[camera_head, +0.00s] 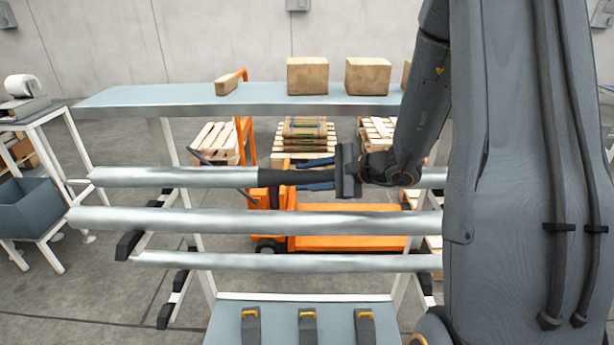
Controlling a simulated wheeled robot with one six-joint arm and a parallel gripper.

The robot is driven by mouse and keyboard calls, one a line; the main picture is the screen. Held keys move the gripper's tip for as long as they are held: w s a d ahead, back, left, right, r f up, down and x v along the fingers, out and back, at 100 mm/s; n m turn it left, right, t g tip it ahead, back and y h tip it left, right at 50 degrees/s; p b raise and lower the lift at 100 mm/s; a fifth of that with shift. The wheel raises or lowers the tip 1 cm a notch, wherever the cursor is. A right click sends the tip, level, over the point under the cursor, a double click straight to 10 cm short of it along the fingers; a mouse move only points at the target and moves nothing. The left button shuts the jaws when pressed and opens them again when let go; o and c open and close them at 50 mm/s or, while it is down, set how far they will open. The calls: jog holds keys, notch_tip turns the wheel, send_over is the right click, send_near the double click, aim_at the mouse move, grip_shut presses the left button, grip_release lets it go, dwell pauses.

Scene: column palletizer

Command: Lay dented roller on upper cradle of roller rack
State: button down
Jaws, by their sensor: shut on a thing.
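Three long silver rollers lie nearly parallel across the view. My gripper (290,178) is shut around the farthest roller (175,177), its dark fingers covering the middle of it. I take this as the dented roller, but I see no clear dent. It looks level, and a short piece of it shows right of my wrist. A middle roller (240,220) and a nearer roller (250,262) lie in front of it. The roller rack (206,285) has white posts and dark cradle arms (130,245) at the left. I cannot tell whether the held roller touches a cradle.
A grey-topped bench (160,97) with cardboard boxes (307,76) stands behind. An orange pallet truck (350,243) and wooden pallets (216,140) are beyond the rollers. A white stand with a grey bin (28,207) is at the left. My arm hides the right side.

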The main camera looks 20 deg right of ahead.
jog(key=shift+f+b, duration=1.35)
jog(key=shift+f, duration=0.15)
jog(key=shift+f, duration=0.1)
jog(key=c, duration=1.3)
grip_release()
jog(key=shift+o, duration=1)
jog(key=shift+f, duration=0.1)
